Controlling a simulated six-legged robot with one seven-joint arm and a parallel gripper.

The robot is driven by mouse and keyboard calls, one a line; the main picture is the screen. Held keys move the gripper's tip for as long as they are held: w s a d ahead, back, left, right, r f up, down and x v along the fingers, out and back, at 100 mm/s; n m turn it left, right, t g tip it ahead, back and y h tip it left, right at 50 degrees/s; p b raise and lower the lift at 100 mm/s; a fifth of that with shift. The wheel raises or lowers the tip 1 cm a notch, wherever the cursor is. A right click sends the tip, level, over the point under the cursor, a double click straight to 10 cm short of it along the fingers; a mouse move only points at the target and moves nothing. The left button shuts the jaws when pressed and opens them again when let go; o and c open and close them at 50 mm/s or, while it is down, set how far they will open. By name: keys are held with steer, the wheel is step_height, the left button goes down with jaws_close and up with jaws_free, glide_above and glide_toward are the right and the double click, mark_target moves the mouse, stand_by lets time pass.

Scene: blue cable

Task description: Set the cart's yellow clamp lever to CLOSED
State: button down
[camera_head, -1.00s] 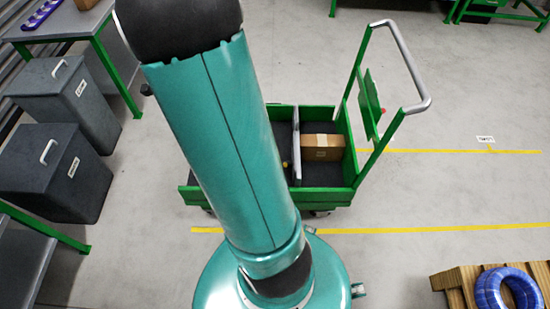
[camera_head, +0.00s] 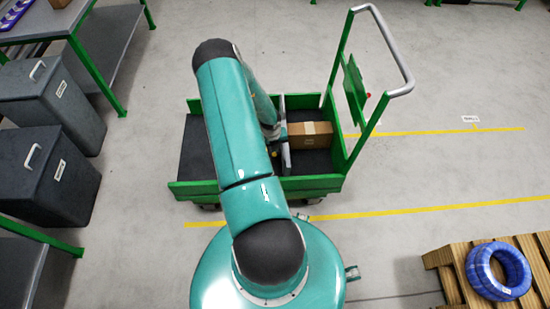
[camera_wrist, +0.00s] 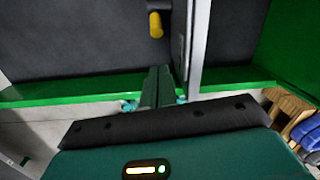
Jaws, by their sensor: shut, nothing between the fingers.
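The green cart (camera_head: 258,187) stands ahead of me in the head view, with two dark bays split by an upright pale divider (camera_wrist: 198,35). The yellow clamp lever (camera_wrist: 155,24) shows at the top of the wrist view as a short rounded handle, just left of the divider. Its base is out of frame and no CLOSED marking is legible. My gripper (camera_wrist: 160,72) has its fingers together and empty. Its tips appear just below the lever, apart from it in the picture, near the cart's green edge. In the head view my arm hides most of the gripper.
A cardboard box (camera_head: 311,136) sits in the cart's right bay. The cart's handle (camera_head: 390,50) rises at the right. Grey bins (camera_head: 38,170) stand at the left. A blue cable coil (camera_head: 497,270) lies on a wooden pallet (camera_head: 450,285). Floor right of the cart is open.

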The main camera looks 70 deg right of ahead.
step_height(320, 180, down, 10)
steer(key=d, duration=0.1)
stand_by(0.6)
steer(key=shift+s+d+r, duration=0.1)
stand_by(0.5)
steer(key=shift+w, duration=0.2)
